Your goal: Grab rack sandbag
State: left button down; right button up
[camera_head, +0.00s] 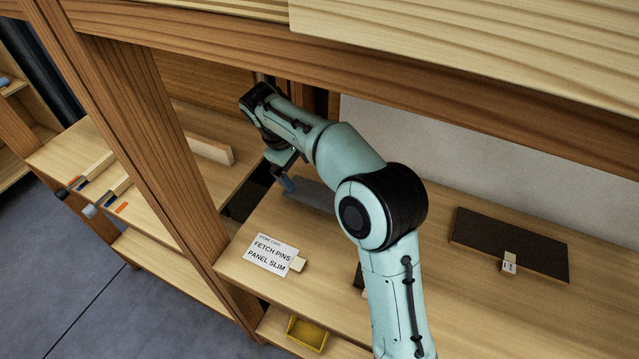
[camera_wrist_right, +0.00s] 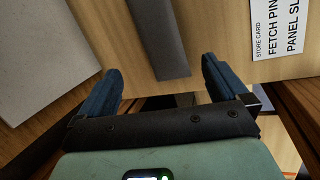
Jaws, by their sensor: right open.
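A long dark grey piece, which may be the rack sandbag, lies on the wooden shelf. In the head view this grey piece (camera_head: 308,196) is partly hidden behind my right arm. In the right wrist view the grey piece (camera_wrist_right: 157,38) runs from the top edge down between my fingers. My right gripper (camera_wrist_right: 160,68) is open, with one blue finger on each side of the piece's near end and nothing visibly gripped. In the head view my right gripper (camera_head: 287,180) is at the piece's left end. I cannot tell the height gap. My left gripper is out of view.
A store card (camera_head: 269,256) lies at the shelf's front edge. A dark flat panel (camera_head: 505,246) with a small tagged block lies to the right. A wooden post (camera_head: 150,140) stands left of the arm, and a thick beam (camera_head: 400,75) crosses above. A yellow tray (camera_head: 307,334) sits below.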

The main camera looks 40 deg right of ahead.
jog(key=b, duration=0.1)
send_over(318, 193)
jog(key=a, duration=0.2)
notch_tip(318, 193, down, 7)
jog(key=shift+a+f, duration=0.1)
jog(key=shift+f, duration=0.1)
jog(key=shift+d+f, duration=0.2)
jog(key=shift+f, duration=0.3)
jog(key=x, duration=0.4)
jog(key=shift+d+f, duration=0.15)
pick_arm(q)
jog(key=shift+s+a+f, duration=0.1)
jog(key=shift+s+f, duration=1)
pick_arm(e)
jog(key=shift+c, duration=0.3)
jog(key=c, duration=1.5)
jog(key=shift+w, duration=0.1)
jog(key=shift+c, duration=0.5)
